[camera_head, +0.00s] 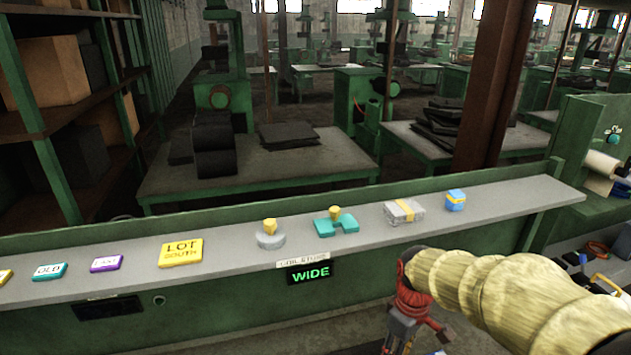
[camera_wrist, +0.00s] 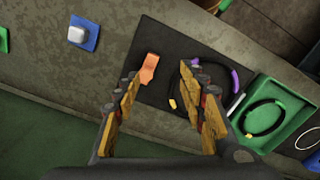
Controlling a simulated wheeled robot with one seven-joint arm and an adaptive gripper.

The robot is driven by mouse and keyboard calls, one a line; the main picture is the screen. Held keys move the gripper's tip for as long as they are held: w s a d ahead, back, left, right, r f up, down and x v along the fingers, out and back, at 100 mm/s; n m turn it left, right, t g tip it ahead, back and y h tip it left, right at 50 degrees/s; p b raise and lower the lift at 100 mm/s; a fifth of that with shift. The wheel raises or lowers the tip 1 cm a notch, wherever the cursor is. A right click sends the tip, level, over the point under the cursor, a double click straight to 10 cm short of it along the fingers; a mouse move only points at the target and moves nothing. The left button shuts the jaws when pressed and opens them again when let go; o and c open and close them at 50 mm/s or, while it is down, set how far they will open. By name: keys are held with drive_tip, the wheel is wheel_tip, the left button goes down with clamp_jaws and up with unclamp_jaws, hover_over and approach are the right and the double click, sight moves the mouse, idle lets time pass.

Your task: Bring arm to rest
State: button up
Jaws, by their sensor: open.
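My arm, in a ribbed yellow sleeve, reaches in from the right in the head view. My gripper (camera_head: 408,325) hangs down in front of the green bench there, its fingertips partly cut off by the lower edge. In the wrist view my gripper (camera_wrist: 160,92) has its two yellow-padded fingers wide apart. Nothing sits between the pads. An orange piece (camera_wrist: 149,68) lies on a dark mat (camera_wrist: 165,45) beyond the left fingertip. A black cable loop with purple and yellow bands (camera_wrist: 206,68) lies beyond the right fingertip.
A green tray (camera_wrist: 286,92) holding a black ring is at the right of the wrist view. A blue piece with a white block (camera_wrist: 84,36) lies at upper left. A grey ledge (camera_head: 350,228) carries a yellow LOT SOUTH block (camera_head: 181,252), teal holder (camera_head: 336,225) and small blue box (camera_head: 455,200).

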drive_tip(key=s+r+m+t+b, duration=0.4)
drive_tip(key=s+m+b, duration=0.4)
drive_tip(key=s+b, duration=0.3)
drive_tip(key=s+t, duration=0.1)
drive_tip(key=s, duration=0.3)
drive_tip(key=shift+s+a+t, duration=0.2)
drive_tip(key=shift+s+t, duration=0.05)
drive_tip(key=shift+t, duration=0.15)
